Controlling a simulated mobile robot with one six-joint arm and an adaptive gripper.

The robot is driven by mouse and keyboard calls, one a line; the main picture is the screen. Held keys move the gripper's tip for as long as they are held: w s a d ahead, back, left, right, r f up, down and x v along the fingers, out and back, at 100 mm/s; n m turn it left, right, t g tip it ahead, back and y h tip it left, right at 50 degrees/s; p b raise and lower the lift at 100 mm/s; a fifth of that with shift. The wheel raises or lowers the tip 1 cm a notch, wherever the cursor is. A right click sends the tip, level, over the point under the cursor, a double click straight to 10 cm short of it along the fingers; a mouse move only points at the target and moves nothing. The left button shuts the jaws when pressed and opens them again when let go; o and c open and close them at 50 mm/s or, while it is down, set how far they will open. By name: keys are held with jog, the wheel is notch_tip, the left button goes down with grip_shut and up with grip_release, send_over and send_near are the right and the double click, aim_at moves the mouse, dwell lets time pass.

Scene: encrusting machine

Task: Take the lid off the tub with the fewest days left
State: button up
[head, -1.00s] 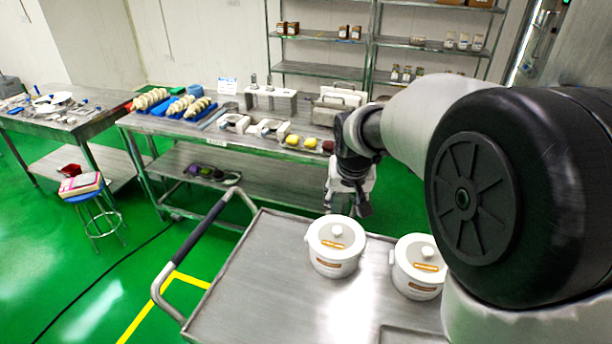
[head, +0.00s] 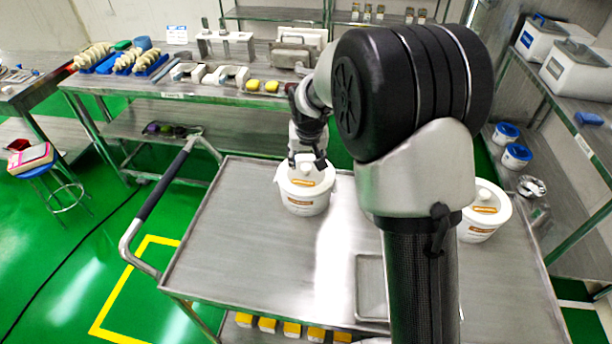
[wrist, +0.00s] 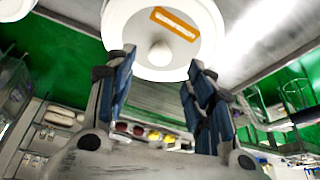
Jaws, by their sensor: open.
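Two white lidded tubs with orange labels stand on a steel cart (head: 235,265). The left tub (head: 300,205) has its lid (head: 289,180) on. The right tub (head: 481,226) is partly hidden behind my arm; its lid (head: 488,199) is on. The label writing is too small to read. My gripper (head: 308,163) is open, just over the left tub's lid. In the wrist view, the lid's round knob (wrist: 160,54) shows between the open fingertips (wrist: 162,60), with no clear contact, and an orange label (wrist: 175,23) lies on the lid.
A shallow tray (head: 370,288) is set at the cart's front, partly behind my arm. The cart's left top is clear. A workbench (head: 110,82) with dumpling trays and tools stands behind. A shelf (head: 575,150) at the right holds blue-lidded tubs (head: 516,155) and boxes.

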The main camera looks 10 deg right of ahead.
aim_at(306, 167)
jog(key=b+x, duration=0.1)
jog(key=x, duration=0.3)
jog(key=shift+f+b, duration=0.35)
jog(key=shift+f, duration=0.1)
jog(key=shift+r, duration=0.1)
jog(key=shift+s, duration=0.1)
jog(key=shift+c, duration=0.4)
jog(key=c, duration=1.1)
